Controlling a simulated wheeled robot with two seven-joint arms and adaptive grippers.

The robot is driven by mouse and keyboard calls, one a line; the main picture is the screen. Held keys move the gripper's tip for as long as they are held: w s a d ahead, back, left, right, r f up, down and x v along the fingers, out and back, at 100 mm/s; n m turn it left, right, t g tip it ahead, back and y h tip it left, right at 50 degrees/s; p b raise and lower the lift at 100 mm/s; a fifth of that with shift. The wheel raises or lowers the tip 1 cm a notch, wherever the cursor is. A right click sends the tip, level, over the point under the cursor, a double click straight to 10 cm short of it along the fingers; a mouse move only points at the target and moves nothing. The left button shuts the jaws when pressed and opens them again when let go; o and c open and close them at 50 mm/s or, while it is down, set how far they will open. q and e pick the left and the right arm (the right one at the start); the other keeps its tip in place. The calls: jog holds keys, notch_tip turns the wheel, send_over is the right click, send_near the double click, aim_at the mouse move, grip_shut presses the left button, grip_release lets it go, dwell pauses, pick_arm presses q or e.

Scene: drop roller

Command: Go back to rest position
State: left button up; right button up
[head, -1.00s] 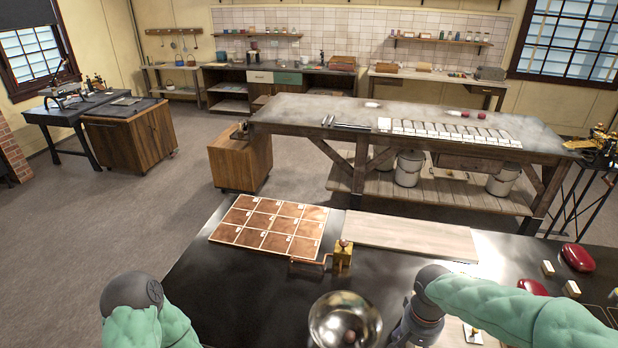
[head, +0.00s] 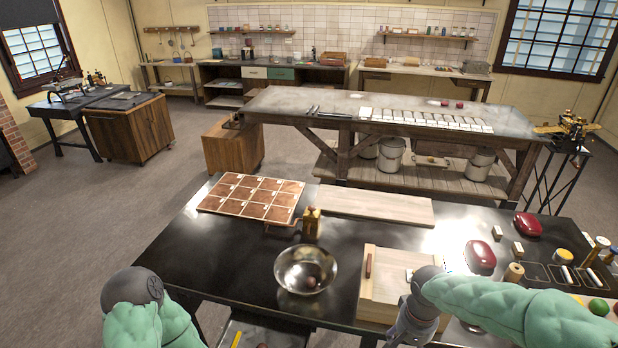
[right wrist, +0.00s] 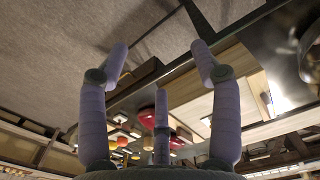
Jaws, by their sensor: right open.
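My right arm comes in from the right in the head view, over the black table (head: 225,255), and its wrist points down beside a pale wooden box (head: 378,290).
A metal bowl (head: 290,283) holding a small brownish thing, a brass device (head: 312,222), a tiled copper-coloured board (head: 250,198) and a pale board (head: 375,206) lie on the table. Red objects (head: 480,255) and small items sit at right. Grey floor (head: 90,240) is clear at left.

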jog(key=s+a+f+n+y+b, duration=0.15)
jog(key=a+f+b, duration=0.3)
jog(key=f, duration=0.75)
jog(key=s+a+f+y+b, duration=0.15)
jog(key=a+f+b, duration=0.3)
jog(key=f, duration=0.75)
pick_arm(q)
notch_tip(320, 180, down, 19)
jog(key=b, duration=0.9)
jog(key=shift+w, duration=0.15)
pick_arm(e)
jog(key=s+a+f, duration=0.2)
jog(key=s+f, duration=0.2)
jog(key=f, duration=0.6)
jog(key=s+a+f, duration=0.2)
jog(key=s+f, duration=0.2)
jog(key=f, duration=0.7)
jog(key=shift+a+f+t+y, duration=0.2)
jog(key=shift+a+t+y, duration=0.1)
jog(key=shift+y, duration=0.1)
